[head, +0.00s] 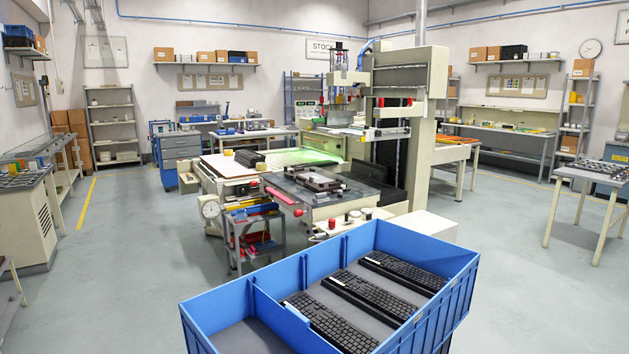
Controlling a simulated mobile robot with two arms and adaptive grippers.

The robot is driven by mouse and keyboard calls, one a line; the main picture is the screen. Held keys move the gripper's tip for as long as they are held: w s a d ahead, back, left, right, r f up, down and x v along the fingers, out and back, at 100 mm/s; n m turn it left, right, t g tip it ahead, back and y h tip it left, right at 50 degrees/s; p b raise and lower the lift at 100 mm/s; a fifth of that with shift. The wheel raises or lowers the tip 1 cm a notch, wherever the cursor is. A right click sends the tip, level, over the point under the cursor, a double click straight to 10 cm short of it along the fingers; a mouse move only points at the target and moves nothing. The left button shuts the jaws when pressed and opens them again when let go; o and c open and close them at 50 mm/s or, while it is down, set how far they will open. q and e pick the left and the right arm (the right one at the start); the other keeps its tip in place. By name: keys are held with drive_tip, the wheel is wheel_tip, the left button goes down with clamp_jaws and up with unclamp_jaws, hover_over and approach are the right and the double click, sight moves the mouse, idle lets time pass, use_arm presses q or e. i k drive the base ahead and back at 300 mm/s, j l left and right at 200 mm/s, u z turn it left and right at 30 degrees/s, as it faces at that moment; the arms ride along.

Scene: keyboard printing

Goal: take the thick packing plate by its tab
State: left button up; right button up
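I cannot make out for sure which thing is the thick packing plate, and no tab can be told at this distance. A small grey rack (232,247) left of the printing machine's front holds several flat coloured pieces (250,212) and red pieces lower down; they are too small to tell apart. The printing machine (427,110) stands in the middle, with a dark fixture (312,181) on its front bed and a green-lit surface (290,157) behind. Neither of my grippers shows in the head view.
A blue crate (222,305) with dividers stands close in front, holding black keyboards (365,297). A bench (34,190) stands at the left and a table (590,176) at the right. The grey floor (125,270) is clear left of the machine and right of the crate.

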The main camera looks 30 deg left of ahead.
sight(314, 175)
drive_tip(key=j, duration=0.6)
drive_tip(key=k+j, duration=0.15)
drive_tip(key=j, duration=0.4)
drive_tip(key=i+j, duration=0.1)
drive_tip(key=j, duration=0.65)
drive_tip(key=i+j, duration=0.1)
drive_tip(key=j, duration=0.65)
drive_tip(key=i+j, duration=0.1)
drive_tip(key=j, duration=0.65)
drive_tip(key=i+j, duration=0.1)
drive_tip(key=j, duration=0.65)
drive_tip(key=i+j, duration=0.2)
drive_tip(key=j, duration=0.15)
drive_tip(key=i+j, duration=0.15)
drive_tip(key=j, duration=0.2)
drive_tip(key=i+j, duration=0.2)
drive_tip(key=j, duration=0.15)
drive_tip(key=i+j+z, duration=0.1)
drive_tip(key=j, duration=0.25)
drive_tip(key=i+j, duration=0.4)
drive_tip(key=j, duration=0.35)
